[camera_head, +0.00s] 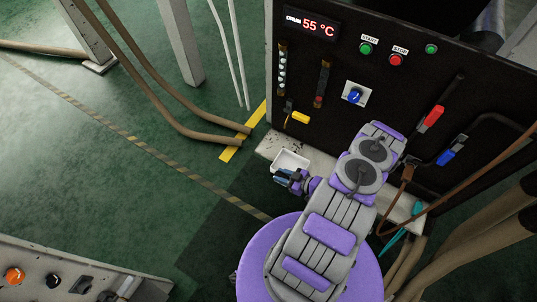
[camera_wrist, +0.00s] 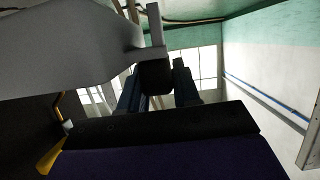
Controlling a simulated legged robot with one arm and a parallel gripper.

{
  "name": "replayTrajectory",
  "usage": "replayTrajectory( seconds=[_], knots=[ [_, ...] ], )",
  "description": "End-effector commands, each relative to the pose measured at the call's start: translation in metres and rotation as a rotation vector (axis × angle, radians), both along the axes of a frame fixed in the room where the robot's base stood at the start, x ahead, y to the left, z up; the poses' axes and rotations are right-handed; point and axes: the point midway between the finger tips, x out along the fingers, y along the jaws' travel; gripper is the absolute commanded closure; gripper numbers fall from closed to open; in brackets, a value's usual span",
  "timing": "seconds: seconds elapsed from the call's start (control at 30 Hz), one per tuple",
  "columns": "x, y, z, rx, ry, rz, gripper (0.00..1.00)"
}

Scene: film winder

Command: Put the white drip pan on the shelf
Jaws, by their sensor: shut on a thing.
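The white drip pan (camera_head: 291,160) is at the left end of the pale shelf (camera_head: 321,163) at the foot of the black machine. My gripper (camera_head: 281,175) is shut on the pan's near edge. In the wrist view the pan (camera_wrist: 65,48) fills the upper left as a grey shape, with its edge between my fingers (camera_wrist: 157,80). The pan overlaps the shelf's left end in the head view. I cannot tell whether it rests on the shelf or hangs just above it. My arm hides the middle of the shelf.
A yellow-handled valve (camera_head: 299,117) sticks out of the machine above the pan. Red (camera_head: 432,118) and blue (camera_head: 446,157) handles are further right. A teal object (camera_head: 416,209) is at the shelf's right end. Brown hoses (camera_head: 178,117) lie on the left; green floor there is open.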

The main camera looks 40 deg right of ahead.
Motion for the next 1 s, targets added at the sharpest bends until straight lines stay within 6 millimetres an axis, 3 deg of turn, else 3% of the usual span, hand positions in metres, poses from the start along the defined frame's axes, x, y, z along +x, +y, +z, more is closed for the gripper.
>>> replayTrajectory(
  seconds=[0.17,0.7,1.0],
  knots=[
    [0.013,-0.015,-0.003,-0.002,-0.001,-0.012,1.00],
    [0.117,-0.075,-0.014,-0.006,-0.003,-0.010,1.00],
    [0.137,-0.091,-0.016,-0.001,-0.002,-0.013,1.00]
  ],
)
